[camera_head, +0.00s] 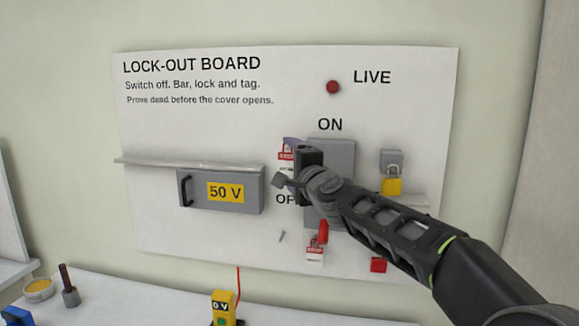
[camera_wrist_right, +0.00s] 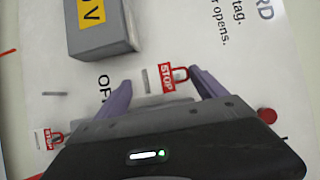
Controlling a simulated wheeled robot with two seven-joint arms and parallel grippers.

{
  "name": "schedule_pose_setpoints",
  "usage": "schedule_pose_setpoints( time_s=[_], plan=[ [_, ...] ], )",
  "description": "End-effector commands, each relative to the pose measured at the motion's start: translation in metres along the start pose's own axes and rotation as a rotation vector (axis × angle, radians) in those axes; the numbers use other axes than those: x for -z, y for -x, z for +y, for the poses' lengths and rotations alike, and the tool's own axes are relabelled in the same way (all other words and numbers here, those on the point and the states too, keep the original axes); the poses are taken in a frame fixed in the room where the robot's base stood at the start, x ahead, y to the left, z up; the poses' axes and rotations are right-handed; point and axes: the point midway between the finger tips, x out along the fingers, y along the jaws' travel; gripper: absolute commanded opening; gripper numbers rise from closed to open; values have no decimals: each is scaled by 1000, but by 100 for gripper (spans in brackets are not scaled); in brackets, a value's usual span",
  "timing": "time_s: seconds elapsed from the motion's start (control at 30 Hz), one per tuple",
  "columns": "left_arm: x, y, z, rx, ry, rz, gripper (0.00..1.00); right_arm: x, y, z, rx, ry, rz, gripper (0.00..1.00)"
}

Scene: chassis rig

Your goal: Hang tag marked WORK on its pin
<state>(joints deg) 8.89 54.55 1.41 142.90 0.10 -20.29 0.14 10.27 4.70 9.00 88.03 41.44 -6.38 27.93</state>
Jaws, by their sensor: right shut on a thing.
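A white tag (camera_head: 286,156) with a red STOP band and a red padlock picture is at my right gripper (camera_head: 288,168), which is shut on it in front of the board. It also shows between the fingers in the right wrist view (camera_wrist_right: 168,79); the word WORK cannot be read. A thin bare pin (camera_head: 282,236) sticks out of the lock-out board (camera_head: 160,140), below and left of the gripper. A similar STOP tag (camera_head: 315,252) hangs lower, below the red switch handle (camera_head: 323,231). My left gripper is out of view.
A grey 50 V cover box (camera_head: 250,190) with a handle stands left of the gripper, under a rail (camera_head: 150,162). A yellow padlock (camera_head: 392,185) hangs at the right. A yellow tester (camera_head: 223,308) stands below. My right arm hides part of the switch plate (camera_head: 338,155).

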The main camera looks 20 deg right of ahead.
Motion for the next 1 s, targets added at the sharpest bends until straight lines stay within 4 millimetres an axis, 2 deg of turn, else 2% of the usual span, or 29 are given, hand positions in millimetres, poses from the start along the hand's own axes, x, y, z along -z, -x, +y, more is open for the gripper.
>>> schedule_pose_setpoints(
  time_s=[0.43,1.0],
  plan=[
    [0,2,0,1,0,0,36,13,-21,0,-1,-1,1,44],
    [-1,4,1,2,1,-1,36,-5,7,-5,0,-1,0,44]
  ],
)
